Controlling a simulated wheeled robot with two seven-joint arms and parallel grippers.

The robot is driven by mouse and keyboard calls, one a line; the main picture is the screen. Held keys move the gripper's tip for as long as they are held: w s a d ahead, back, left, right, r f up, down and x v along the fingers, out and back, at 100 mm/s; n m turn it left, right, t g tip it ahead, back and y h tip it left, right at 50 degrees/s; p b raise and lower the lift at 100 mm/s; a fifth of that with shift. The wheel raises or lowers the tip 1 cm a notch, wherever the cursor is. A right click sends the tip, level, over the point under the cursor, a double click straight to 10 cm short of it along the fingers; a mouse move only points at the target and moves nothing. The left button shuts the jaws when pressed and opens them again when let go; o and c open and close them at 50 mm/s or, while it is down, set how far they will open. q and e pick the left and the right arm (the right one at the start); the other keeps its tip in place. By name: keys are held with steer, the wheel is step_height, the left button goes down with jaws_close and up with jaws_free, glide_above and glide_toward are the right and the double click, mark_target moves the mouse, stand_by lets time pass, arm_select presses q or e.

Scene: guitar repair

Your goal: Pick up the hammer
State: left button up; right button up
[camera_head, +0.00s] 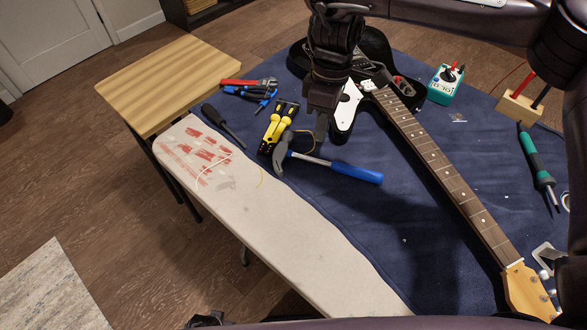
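The hammer (350,172) lies on the blue cloth near the middle of the camera_head view. It has a blue handle pointing right and a grey metal claw head at its left end. My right gripper (321,128) hangs down from the top of the view, with its fingers just above and behind the hammer in the picture. Contact with the hammer does not show. The fingers overlap in this view, so their opening cannot be made out. My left gripper is not in view.
Yellow-handled pliers (277,122), a black screwdriver (222,125) and red and blue tools (250,88) lie left of the gripper. An electric guitar (440,165) lies to the right, near a teal box (444,84) and soldering iron (537,163).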

mark_target(320, 160)
steer(key=f, duration=0.2)
steer(key=s+f, duration=0.1)
steer(key=f, duration=0.5)
steer(key=shift+s+f, duration=0.2)
jaws_close()
steer(key=shift+r, duration=0.1)
